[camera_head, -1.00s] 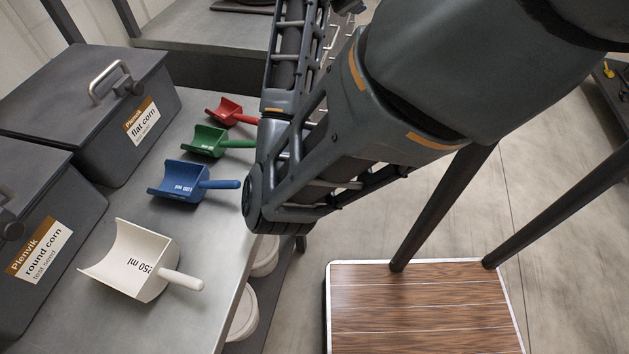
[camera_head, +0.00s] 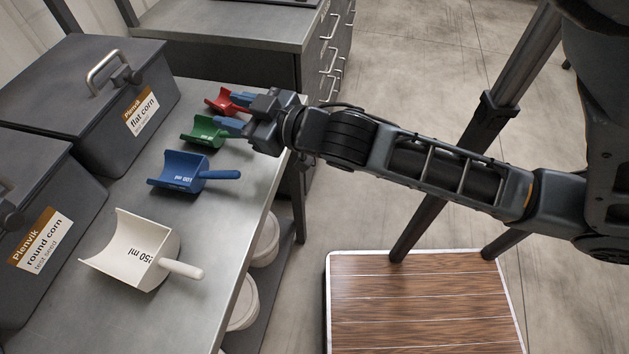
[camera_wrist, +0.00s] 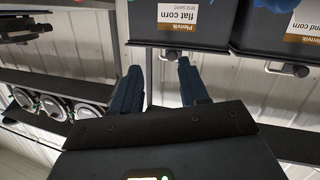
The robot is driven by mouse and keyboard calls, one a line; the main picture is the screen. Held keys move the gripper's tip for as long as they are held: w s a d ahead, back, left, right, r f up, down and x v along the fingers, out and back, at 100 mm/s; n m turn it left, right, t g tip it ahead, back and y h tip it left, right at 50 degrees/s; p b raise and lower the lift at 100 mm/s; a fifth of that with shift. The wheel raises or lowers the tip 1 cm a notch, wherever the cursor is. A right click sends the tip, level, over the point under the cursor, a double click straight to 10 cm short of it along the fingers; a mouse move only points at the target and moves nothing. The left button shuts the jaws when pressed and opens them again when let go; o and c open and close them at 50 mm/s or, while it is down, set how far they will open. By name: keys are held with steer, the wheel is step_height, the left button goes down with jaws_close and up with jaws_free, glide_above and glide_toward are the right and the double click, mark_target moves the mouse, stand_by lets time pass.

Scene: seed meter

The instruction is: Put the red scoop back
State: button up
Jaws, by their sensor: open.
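The red scoop (camera_head: 221,101) lies on the grey bench, at the far end of a row of scoops in the head view. Its handle is mostly hidden by my gripper. My gripper (camera_head: 236,112) is open, reaching in from the right with its two blue fingers beside the red and green scoops. I cannot tell whether a finger touches either scoop.
The blue scoop (camera_head: 182,173) and white scoop (camera_head: 137,251) lie nearer on the bench (camera_head: 208,217). The flat corn bin (camera_head: 92,92) and round corn bin (camera_head: 37,202) stand along the left. White tubs (camera_head: 243,303) sit below. A drawer cabinet (camera_head: 318,62) stands behind.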

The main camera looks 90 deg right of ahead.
steer(key=s+a+n+y, duration=0.1)
steer(key=s+a+y, duration=0.2)
steer(key=s+a, duration=0.3)
steer(key=s+a+n+y, duration=0.2)
steer(key=s+a+y, duration=0.2)
steer(key=a, duration=1.1)
steer(key=s, duration=0.3)
steer(key=shift+a+t+y, duration=0.25)
steer(key=shift+t+y, duration=0.05)
steer(key=shift+s, duration=0.1)
